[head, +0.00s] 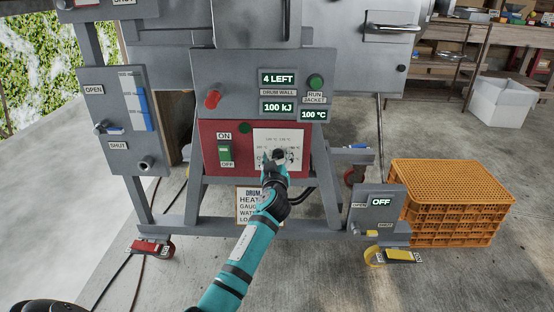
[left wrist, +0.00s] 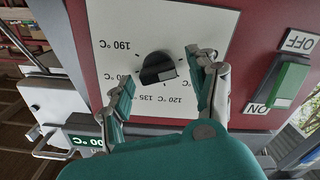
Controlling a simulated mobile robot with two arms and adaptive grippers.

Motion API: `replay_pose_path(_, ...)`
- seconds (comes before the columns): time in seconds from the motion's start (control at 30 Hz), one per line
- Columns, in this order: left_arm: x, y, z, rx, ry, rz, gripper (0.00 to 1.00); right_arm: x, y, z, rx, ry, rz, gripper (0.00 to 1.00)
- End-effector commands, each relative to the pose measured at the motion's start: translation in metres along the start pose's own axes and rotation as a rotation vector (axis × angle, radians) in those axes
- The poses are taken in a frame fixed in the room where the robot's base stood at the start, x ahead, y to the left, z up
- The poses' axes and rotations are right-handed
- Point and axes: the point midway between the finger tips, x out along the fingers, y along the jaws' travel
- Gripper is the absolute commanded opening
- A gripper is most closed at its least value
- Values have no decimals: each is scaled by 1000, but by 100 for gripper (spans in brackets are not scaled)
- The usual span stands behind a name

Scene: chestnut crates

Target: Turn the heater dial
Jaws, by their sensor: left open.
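The heater dial (left wrist: 158,70) is a black knob with a pale mark, on a white plate (left wrist: 190,25) printed with temperatures; 190, 135 and 120 °C can be read, upside down. In the head view the plate (head: 279,138) sits on the red panel, its lower part partly covered by my gripper. My left gripper (head: 274,162) is in front of the dial. In the left wrist view the left gripper (left wrist: 167,73) is open, one finger on each side of the dial, with gaps. Whether the fingertips reach the dial's depth is unclear.
A green ON/OFF switch (head: 225,152) is left of the plate. A red knob (head: 212,99) and displays (head: 278,78) reading "4 LEFT", "100 kJ" and "100 °C" are above. A grey OPEN/SHUT box (head: 378,208) stands lower right, near orange crates (head: 455,200).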

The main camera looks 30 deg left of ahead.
Motion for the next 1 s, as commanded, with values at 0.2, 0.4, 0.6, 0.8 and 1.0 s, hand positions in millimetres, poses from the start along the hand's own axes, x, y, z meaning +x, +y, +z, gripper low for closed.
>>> replay_pose_path(0.2,0,0,0,0,0,1,50,0,0,0,0,-1,0,0)
replay_pose_path(0.4,0,0,0,1,0,1,24,0,0,0,0,-1,0,0)
replay_pose_path(0.6,0,0,0,1,0,1,4,0,0,0,0,-1,0,0)
replay_pose_path(0.8,-1,0,0,22,0,1,4,1,0,1,0,-6,0,0)
replay_pose_path(1.0,-1,1,0,107,0,1,4,2,0,4,-1,-23,0,0)
